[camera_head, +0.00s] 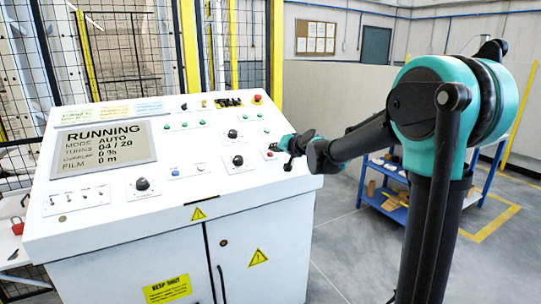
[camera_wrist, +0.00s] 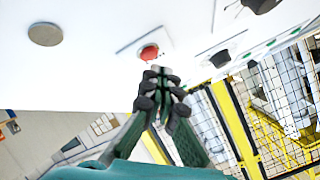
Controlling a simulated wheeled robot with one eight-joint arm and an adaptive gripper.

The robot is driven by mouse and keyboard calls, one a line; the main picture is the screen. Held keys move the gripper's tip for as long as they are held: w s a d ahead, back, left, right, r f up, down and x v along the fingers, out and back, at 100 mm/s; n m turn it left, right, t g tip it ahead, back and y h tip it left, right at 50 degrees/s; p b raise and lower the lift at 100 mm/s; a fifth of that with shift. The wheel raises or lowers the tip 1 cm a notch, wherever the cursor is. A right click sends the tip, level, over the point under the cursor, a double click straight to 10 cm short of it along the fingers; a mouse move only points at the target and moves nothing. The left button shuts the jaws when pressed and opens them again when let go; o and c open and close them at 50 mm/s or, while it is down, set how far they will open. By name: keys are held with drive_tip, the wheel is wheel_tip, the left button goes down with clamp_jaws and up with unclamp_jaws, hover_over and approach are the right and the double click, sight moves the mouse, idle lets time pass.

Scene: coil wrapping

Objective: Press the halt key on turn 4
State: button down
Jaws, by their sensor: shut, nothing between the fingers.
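The display (camera_head: 104,145) on the white console reads RUNNING, MODE AUTO, TURNS 04 / 20, and FILM 0 m. A red round key (camera_wrist: 149,52) sits on a pale plate in the wrist view. It also shows small at the console's right side in the head view (camera_head: 269,155). My gripper (camera_wrist: 160,72) is shut and empty, its fingertips right beside the red key. In the head view my gripper (camera_head: 276,147) is low over the panel. I cannot tell whether the tips touch the key. No label on it is readable.
A red mushroom button (camera_head: 257,99) stands at the console's back right. Black knobs (camera_head: 142,184), green buttons and a blue button (camera_head: 175,173) share the sloping panel. A yellow-framed fence stands behind. A blue cart (camera_head: 385,205) is at the right.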

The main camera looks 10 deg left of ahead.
drive_tip(key=shift+f, duration=0.1)
drive_tip(key=shift+w+a+f, duration=0.1)
drive_tip(key=shift+w+f, duration=0.05)
drive_tip(key=shift+f, duration=0.1)
drive_tip(key=shift+w+f, duration=0.15)
drive_tip(key=shift+f, duration=0.2)
idle(0.7)
idle(0.4)
drive_tip(key=shift+s+r, duration=0.3)
drive_tip(key=shift+r, duration=0.45)
drive_tip(key=shift+s+d+r, duration=0.25)
drive_tip(key=shift+s+r, duration=0.05)
drive_tip(key=shift+r, duration=0.45)
drive_tip(key=shift+s+d+r, duration=0.2)
drive_tip(key=shift+s+r, duration=0.05)
drive_tip(key=shift+r, duration=0.5)
drive_tip(key=shift+s+d+r, duration=0.25)
drive_tip(key=shift+s+r, duration=0.05)
drive_tip(key=shift+r, duration=0.45)
